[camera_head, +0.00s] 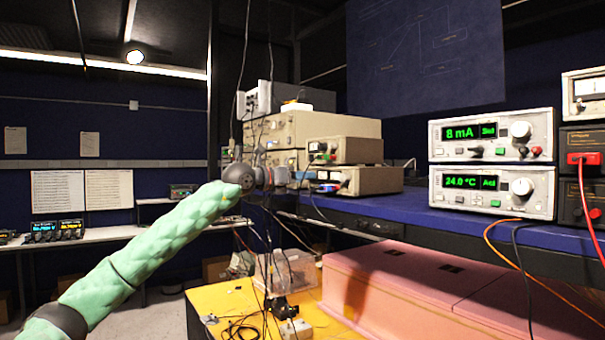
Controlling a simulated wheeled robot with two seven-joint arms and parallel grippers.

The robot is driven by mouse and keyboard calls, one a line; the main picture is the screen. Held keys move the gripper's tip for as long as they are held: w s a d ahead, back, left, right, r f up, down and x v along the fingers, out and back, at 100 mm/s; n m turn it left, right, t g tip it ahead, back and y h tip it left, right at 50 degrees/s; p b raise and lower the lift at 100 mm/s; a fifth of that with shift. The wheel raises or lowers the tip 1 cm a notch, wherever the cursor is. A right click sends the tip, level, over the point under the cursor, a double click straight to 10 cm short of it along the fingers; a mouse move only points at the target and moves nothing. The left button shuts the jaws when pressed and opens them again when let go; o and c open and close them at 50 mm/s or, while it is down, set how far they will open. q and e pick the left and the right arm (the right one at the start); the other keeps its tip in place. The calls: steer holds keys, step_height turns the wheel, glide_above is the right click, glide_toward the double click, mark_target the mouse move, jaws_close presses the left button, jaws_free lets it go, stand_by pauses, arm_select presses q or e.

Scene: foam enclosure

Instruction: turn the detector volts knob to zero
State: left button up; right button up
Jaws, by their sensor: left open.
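My left arm comes in from the lower left in a green padded sleeve. Its gripper (296,178) is open, in front of the stacked beige instruments at the end of the blue shelf; its fingers are small and hard to make out. I cannot read any label saying detector volts. Two display units stand at the right: the upper one (457,154) reads 8 mA and has a large pale knob (521,131). The lower one (455,205) reads 24.0 °C and has a similar knob (522,187). The gripper is far left of both and touches neither. My right gripper is out of view.
The beige instruments (290,128) stand behind my gripper on the blue shelf (440,214). Cables hang in front of them. A pink foam box (400,280) and a yellow surface (230,300) with cables lie below. Orange and red leads hang at the right.

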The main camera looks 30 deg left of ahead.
arm_select(q)
steer(key=shift+w+d, duration=0.15)
steer(key=shift+w, duration=0.2)
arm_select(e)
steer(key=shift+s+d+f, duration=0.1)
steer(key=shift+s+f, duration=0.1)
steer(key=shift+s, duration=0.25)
arm_select(q)
steer(key=c, duration=0.9)
jaws_close()
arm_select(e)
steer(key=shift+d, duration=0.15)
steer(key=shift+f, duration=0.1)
